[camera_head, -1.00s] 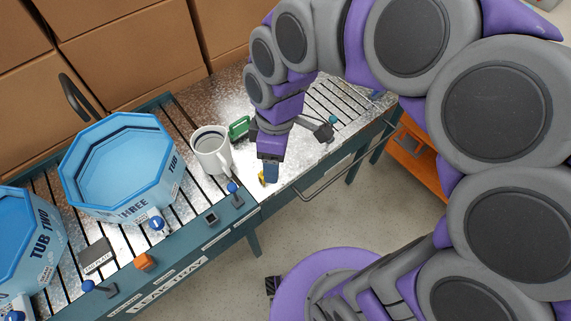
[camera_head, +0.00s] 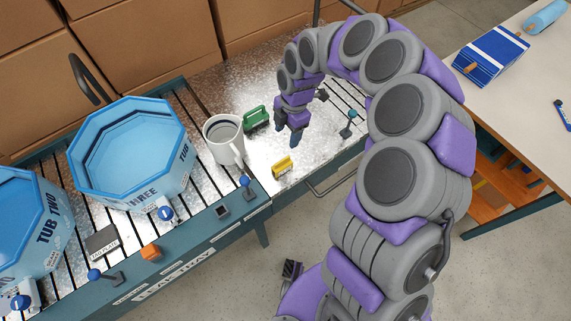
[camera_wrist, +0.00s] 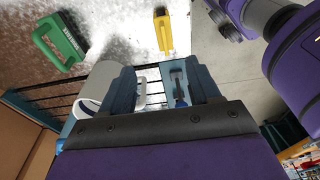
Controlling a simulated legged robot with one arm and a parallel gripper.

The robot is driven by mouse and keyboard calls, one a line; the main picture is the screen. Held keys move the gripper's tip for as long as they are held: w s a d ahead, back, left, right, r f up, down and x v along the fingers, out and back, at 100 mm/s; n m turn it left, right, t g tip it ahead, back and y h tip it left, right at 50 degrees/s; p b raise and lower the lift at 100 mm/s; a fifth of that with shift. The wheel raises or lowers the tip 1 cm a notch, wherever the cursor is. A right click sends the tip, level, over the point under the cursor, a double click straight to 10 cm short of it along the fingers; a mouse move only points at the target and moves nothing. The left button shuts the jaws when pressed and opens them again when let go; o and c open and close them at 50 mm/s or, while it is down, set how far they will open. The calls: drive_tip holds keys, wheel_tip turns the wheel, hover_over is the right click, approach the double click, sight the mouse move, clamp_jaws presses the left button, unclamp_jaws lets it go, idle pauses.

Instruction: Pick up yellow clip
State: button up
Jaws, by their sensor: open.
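The yellow clip (camera_head: 282,166) lies on the shiny metal tabletop near its front edge. It also shows near the top of the wrist view (camera_wrist: 164,33), past my fingertips and apart from them. My gripper (camera_head: 296,138) is above the tabletop, to the upper right of the yellow clip in the head view. In the wrist view my gripper (camera_wrist: 152,78) has its two fingers apart, with no clip between them.
A white mug (camera_head: 222,140) stands to the left, next to an octagonal blue tub (camera_head: 130,150). A teal-topped part (camera_head: 350,122) is at the right. Bare metal surrounds the yellow clip.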

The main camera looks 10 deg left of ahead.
drive_tip(key=b, duration=0.2)
approach(281, 165)
drive_tip(key=f, duration=0.3)
drive_tip(key=w+a+f, duration=0.1)
drive_tip(key=f, duration=0.1)
drive_tip(key=shift+f, duration=0.15)
drive_tip(key=shift+s+f+b, duration=0.25)
drive_tip(key=shift+f, duration=0.65)
drive_tip(key=shift+s+f+b, duration=0.25)
drive_tip(key=shift+f, duration=0.6)
drive_tip(key=shift+s+f+b, duration=0.25)
drive_tip(key=shift+f, duration=0.65)
drive_tip(key=shift+a, duration=0.1)
drive_tip(key=shift+r, duration=0.1)
drive_tip(key=shift+c, duration=0.4)
clamp_jaws()
